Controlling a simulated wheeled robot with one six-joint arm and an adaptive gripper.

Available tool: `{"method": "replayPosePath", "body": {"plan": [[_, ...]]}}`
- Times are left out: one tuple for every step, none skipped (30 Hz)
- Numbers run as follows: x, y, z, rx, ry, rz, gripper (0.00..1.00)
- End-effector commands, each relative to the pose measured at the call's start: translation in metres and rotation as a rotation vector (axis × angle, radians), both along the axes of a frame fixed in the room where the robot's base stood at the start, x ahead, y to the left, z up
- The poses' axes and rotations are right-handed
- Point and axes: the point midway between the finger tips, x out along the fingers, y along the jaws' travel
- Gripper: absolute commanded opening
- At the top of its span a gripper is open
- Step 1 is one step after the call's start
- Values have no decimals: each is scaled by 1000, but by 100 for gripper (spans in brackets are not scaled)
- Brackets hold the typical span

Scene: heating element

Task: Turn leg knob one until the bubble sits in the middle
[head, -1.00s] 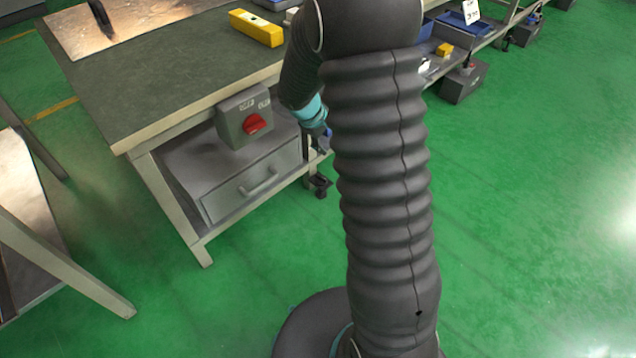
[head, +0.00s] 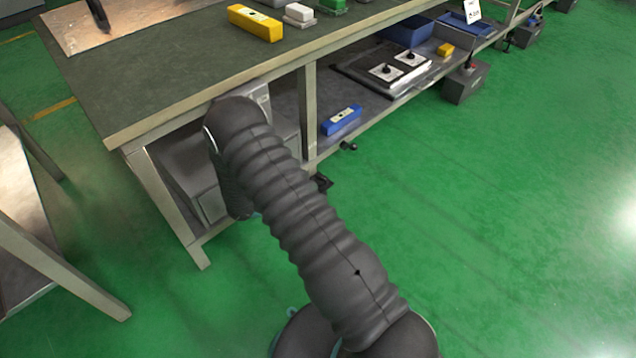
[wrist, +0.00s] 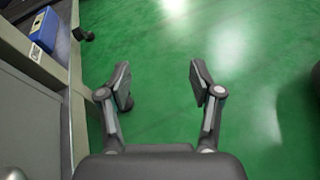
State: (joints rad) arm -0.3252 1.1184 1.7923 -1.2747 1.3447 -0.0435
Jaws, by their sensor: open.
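A blue level (head: 340,120) with a small pale window lies on the lower shelf of the bench. It also shows at the upper left of the wrist view (wrist: 45,29). The bubble is too small to read. A dark knob (head: 348,146) sits at the shelf's front edge beside the level, and shows in the wrist view (wrist: 83,34). No label tells whether it is knob one. My gripper (wrist: 160,84) is open and empty over green floor, right of the knob and apart from it. In the head view my arm hides the gripper.
A yellow level-like block (head: 255,22) lies on the bench top (head: 170,75). A drawer cabinet stands under the bench, partly behind my arm. A dark foot (head: 320,183) is by the bench leg. A hotplate-like panel (head: 385,72) lies farther along the shelf. The floor (head: 500,230) at right is clear.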

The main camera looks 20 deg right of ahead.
Motion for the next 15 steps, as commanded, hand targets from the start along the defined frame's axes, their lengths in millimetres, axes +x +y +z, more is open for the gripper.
{"method": "replayPosePath", "body": {"plan": [[6,2,-17,-36,20,49,65],[11,3,-25,-58,27,81,65],[18,5,-35,-88,38,125,65],[23,7,-43,-112,45,159,65],[28,9,-51,-135,52,195,65],[34,12,-61,-165,60,241,65],[39,15,-69,-187,64,277,65],[43,18,-77,-209,68,310,65],[48,22,-87,-235,72,354,65],[51,25,-93,-253,75,383,65],[53,28,-99,-268,78,410,65],[56,31,-106,-287,79,443,65],[58,33,-111,-299,80,462,65],[60,36,-115,-308,81,481,65],[61,38,-118,-319,81,499,65]]}}
